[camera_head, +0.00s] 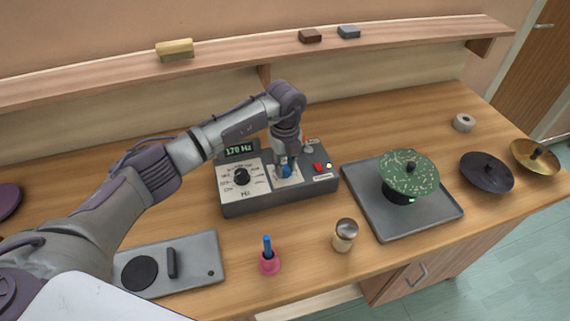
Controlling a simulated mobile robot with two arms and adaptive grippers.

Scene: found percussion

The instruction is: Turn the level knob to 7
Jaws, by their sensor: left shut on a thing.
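A dark grey control box (252,207) stands in the middle of the wooden bench. Its green display (240,150) reads 170 Hz. A black knob (241,176) marked Hz sits on the left of its panel. A blue knob (286,172) sits on the pale panel to the right, and I take it for the level knob. My left gripper (286,163) comes down from above and is shut on this blue knob. The gripper hides most of the knob and its scale, so its setting cannot be read. My right gripper is not in view.
A red button (318,168) and a small toggle (309,149) sit right of the gripper. A green speckled disc (409,172) stands over a grey tray (443,205). A shaker (345,234), a pink holder (269,263) and a grey plate (205,255) stand in front. A shelf (230,62) runs behind.

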